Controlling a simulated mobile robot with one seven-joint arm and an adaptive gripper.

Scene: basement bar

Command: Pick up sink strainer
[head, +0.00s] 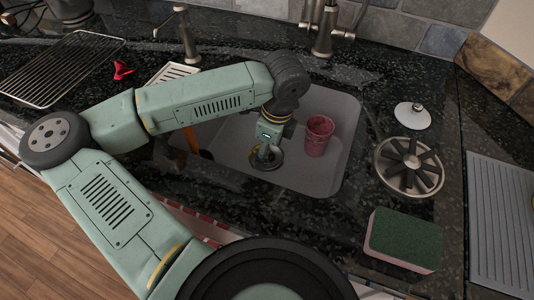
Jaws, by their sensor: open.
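My gripper (265,154) is open and points down inside the grey sink basin (338,112), close to its floor. Right below it is a dark round piece with a metallic rim (257,165), at the drain. The gripper covers much of this piece, so I cannot tell whether it is the sink strainer or only the drain, nor whether the fingers touch it. On the counter right of the sink are a white disc with a metal knob (412,116) and a round metal piece with radial slots (408,166); my gripper is apart from both.
A pink cup (318,135) stands in the sink, just right of my gripper. A faucet (324,28) rises behind the basin. A green-topped sponge (403,238) lies at the front right. A wire rack (62,68) and a small red object (122,70) lie at left.

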